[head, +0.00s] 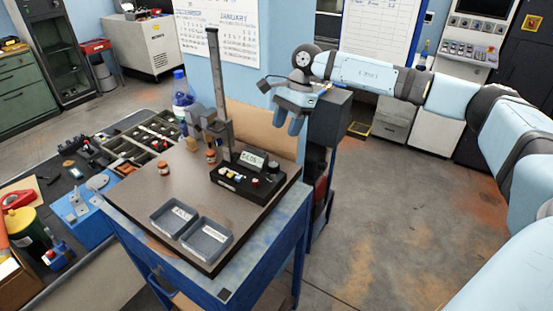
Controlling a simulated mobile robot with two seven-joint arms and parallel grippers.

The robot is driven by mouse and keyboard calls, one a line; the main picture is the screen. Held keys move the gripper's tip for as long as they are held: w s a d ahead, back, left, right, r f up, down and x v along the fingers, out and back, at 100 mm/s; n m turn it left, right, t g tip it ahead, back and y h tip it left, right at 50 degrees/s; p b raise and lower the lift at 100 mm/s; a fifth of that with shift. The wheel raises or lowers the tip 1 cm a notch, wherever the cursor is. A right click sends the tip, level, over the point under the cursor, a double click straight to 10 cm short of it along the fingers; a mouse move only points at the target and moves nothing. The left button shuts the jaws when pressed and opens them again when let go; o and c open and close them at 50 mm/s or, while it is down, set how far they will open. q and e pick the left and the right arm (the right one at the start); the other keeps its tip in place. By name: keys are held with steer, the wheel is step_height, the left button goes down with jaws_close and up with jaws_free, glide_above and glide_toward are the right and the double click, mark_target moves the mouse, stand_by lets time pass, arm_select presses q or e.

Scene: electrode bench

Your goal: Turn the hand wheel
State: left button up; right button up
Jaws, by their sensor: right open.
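I cannot make out a hand wheel for certain in the head view. A tall grey column (219,75) stands upright at the back of the bench, with a grey block (201,116) beside it and a black base unit (248,180) at its foot. The base unit carries a display and several small coloured parts. My right gripper (288,124) points down with its two blue fingers apart and nothing between them. In the picture it is to the right of the column, above the bench's back right side. My left gripper is out of view.
The brown-topped bench (150,206) holds two grey trays (206,239) at the front and small orange-brown jars (164,168). A blue-capped bottle (181,94) stands behind. A cluttered table (112,266) is on the left. The floor (385,215) on the right is clear.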

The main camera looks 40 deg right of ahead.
mark_target(274, 164)
steer(key=p+x, duration=0.2)
steer(key=x, duration=0.7)
steer(key=shift+a+f+p, duration=0.1)
steer(key=shift+f+p, duration=0.15)
steer(key=shift+p, duration=0.1)
steer(key=shift+a+f, duration=0.2)
steer(key=shift+f, duration=0.45)
steer(key=shift+c, duration=0.8)
steer(key=c, duration=0.5)
